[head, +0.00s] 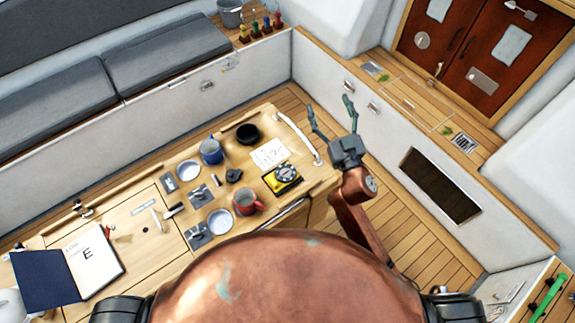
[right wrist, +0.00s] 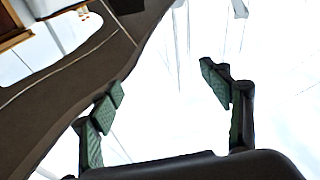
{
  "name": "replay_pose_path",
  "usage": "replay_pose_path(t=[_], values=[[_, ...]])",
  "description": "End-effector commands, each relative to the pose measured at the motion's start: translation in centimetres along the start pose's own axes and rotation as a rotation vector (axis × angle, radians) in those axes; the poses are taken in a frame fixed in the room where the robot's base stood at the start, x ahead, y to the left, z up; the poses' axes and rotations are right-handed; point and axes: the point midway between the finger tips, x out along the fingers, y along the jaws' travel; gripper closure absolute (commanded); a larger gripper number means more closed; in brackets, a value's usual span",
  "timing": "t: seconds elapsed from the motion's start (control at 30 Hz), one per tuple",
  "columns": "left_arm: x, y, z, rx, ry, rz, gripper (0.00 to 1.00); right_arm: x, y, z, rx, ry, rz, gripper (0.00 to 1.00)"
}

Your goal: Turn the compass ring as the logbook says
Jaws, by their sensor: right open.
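The compass (head: 287,173) sits on a yellow and black base near the right end of the wooden table, with a round dial on top. My left gripper is not in view.
A red mug (head: 246,202) stands just left of the compass. A paper note (head: 270,153), a black bowl (head: 247,134) and a blue mug (head: 211,151) are behind it. A white bar (head: 297,135) runs along the table's right edge.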

Motion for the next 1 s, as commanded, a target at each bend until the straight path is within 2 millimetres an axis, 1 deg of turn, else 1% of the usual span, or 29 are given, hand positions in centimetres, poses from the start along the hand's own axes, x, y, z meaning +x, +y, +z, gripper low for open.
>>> replay_pose_path(t=[0.03,0.07,0.1,0.17,0.2,0.27,0.3,0.33,0.37,0.4,0.43,0.47,0.5,0.57,0.6,0.67,0.7,0.77,0.8,0.9,1.0], values=[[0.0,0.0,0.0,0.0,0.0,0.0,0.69,1.9,-4.4,-3.9,-0.026,0.115,-0.126,0.29],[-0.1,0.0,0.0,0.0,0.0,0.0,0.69,2.4,-7.1,-5.7,-0.04,0.175,-0.208,0.29],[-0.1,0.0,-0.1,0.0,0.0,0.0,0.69,2.7,-11.0,-7.8,-0.06,0.244,-0.324,0.29],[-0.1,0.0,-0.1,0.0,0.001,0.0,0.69,2.2,-16.8,-10.1,-0.098,0.323,-0.511,0.29],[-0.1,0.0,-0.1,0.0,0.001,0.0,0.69,1.4,-20.6,-10.9,-0.128,0.357,-0.642,0.29],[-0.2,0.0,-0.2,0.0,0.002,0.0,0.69,-0.2,-25.7,-10.9,-0.184,0.376,-0.842,0.29],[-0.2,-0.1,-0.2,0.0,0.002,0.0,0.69,-1.6,-28.8,-10.2,-0.229,0.368,-0.976,0.29],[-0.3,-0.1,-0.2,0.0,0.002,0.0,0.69,-2.8,-30.7,-9.3,-0.268,0.351,-1.075,0.29],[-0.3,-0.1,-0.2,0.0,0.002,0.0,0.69,-3.8,-32.3,-8.1,-0.308,0.321,-1.17,0.29],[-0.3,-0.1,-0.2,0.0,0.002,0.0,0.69,-5.3,-34.0,-6.2,-0.369,0.266,-1.293,0.29],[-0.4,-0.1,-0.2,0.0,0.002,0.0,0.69,-6.3,-34.8,-4.4,-0.418,0.212,-1.379,0.29],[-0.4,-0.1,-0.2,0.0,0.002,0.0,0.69,-7.2,-35.3,-2.6,-0.471,0.149,-1.457,0.29],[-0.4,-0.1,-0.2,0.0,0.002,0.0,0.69,-8.1,-35.2,0.1,-0.546,0.048,-1.551,0.29],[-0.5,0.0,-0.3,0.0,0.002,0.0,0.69,-9.1,-34.0,3.9,-0.66,-0.13,-1.658,0.29],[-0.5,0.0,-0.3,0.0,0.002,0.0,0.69,-9.3,-32.4,6.2,-0.735,-0.26,-1.705,0.29],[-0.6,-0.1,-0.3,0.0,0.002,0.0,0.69,-9.3,-29.4,9.1,-0.84,-0.46,-1.736,0.29],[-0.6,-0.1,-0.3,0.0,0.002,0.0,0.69,-9.1,-27.3,10.4,-0.903,-0.587,-1.737,0.29],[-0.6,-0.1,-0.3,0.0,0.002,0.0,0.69,-8.5,-24.0,11.8,-0.981,-0.761,-1.714,0.29],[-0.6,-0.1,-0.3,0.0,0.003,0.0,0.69,-8.2,-22.0,12.4,-1.024,-0.861,-1.69,0.29],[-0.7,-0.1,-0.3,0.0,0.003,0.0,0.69,-7.5,-18.3,12.9,-1.095,-1.045,-1.625,0.29],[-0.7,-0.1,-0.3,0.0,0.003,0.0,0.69,-7.1,-16.4,13.2,-1.126,-1.139,-1.582,0.29]])
